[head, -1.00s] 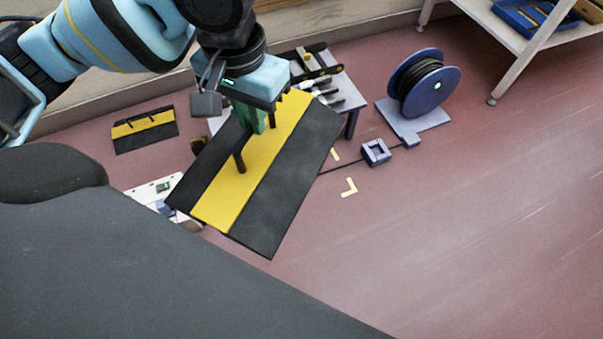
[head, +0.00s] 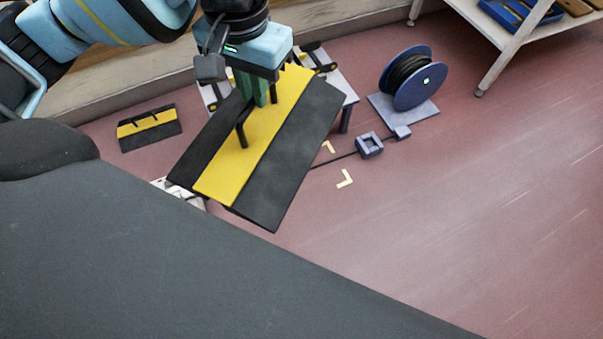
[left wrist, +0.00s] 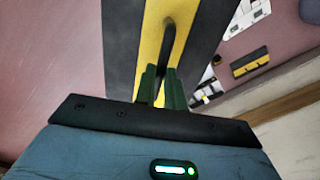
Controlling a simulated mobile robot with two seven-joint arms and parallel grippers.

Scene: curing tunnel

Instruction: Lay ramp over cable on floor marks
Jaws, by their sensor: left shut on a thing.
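My left gripper (head: 253,92) is shut on the handle of a black ramp with a yellow middle band (head: 287,150) and holds it above the floor, tilted in the head view. In the left wrist view the green fingers (left wrist: 160,88) close around the black handle (left wrist: 169,45) over the yellow band. The black cable (head: 345,156) runs along the floor from a grey block toward the ramp, which hides its further course. Two pale L-shaped floor marks (head: 344,179) show just right of the ramp. My right gripper is not in view.
A blue cable reel (head: 417,80) stands on a grey base. A square grey block (head: 369,145) sits along the cable. A second black and yellow ramp (head: 149,127) lies at left. A small table (head: 346,90) is behind the held ramp. Open floor lies at right.

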